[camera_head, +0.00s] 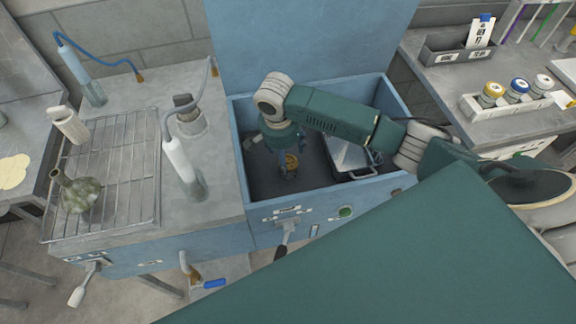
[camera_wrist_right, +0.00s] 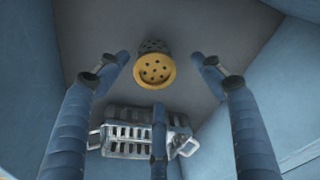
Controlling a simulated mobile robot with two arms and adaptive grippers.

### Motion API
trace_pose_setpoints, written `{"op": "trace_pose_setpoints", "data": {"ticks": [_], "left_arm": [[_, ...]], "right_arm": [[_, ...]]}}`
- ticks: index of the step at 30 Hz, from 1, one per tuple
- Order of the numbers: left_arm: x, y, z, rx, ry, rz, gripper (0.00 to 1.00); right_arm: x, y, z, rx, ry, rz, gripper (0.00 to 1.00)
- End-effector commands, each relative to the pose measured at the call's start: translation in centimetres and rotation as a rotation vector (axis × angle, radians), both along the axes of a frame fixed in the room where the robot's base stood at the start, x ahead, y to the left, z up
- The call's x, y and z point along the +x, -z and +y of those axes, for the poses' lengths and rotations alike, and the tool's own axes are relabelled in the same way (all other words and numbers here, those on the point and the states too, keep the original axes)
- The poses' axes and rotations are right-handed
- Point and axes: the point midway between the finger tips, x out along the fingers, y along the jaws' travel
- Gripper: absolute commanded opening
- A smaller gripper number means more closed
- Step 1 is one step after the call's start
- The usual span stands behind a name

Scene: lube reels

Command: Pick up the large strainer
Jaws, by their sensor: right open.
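A round strainer with a yellow perforated face and a dark mesh body (camera_wrist_right: 154,68) lies on the floor of the blue sink-like bin. It also shows in the head view (camera_head: 291,161), partly hidden by my gripper. A metal slotted basket with side handles (camera_wrist_right: 130,135) lies beside it, and shows in the head view (camera_head: 350,157). I cannot tell for sure which is called the large strainer. My right gripper (camera_head: 288,160) reaches down into the bin, open, its three fingers spread around the yellow strainer in the wrist view (camera_wrist_right: 159,72), apparently not touching it. My left gripper is out of view.
The bin's blue walls (camera_head: 240,140) surround the gripper closely. A wire rack (camera_head: 130,165) with a greenish flask (camera_head: 78,192) stands on the left counter. A grey tray (camera_head: 455,48) and several capped bottles (camera_head: 517,90) stand on the right counter.

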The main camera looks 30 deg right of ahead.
Motion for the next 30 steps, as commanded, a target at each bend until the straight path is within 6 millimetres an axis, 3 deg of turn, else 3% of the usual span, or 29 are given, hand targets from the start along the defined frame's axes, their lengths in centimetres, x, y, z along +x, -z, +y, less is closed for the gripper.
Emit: {"op": "trace_pose_setpoints", "data": {"ticks": [9,18,27,30], "left_arm": [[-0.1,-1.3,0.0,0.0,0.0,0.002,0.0],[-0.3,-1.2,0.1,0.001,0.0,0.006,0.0],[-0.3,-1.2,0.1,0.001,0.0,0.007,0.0],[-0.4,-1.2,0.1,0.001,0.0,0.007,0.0]], "right_arm": [[-0.6,4.2,-0.6,-0.002,0.0,0.002,0.67],[-0.5,4.9,-0.6,-0.001,0.0,-0.001,0.67],[-0.5,4.9,-0.6,-0.001,0.0,0.0,0.12],[-0.5,4.9,-0.6,-0.001,0.0,0.0,0.12]]}}
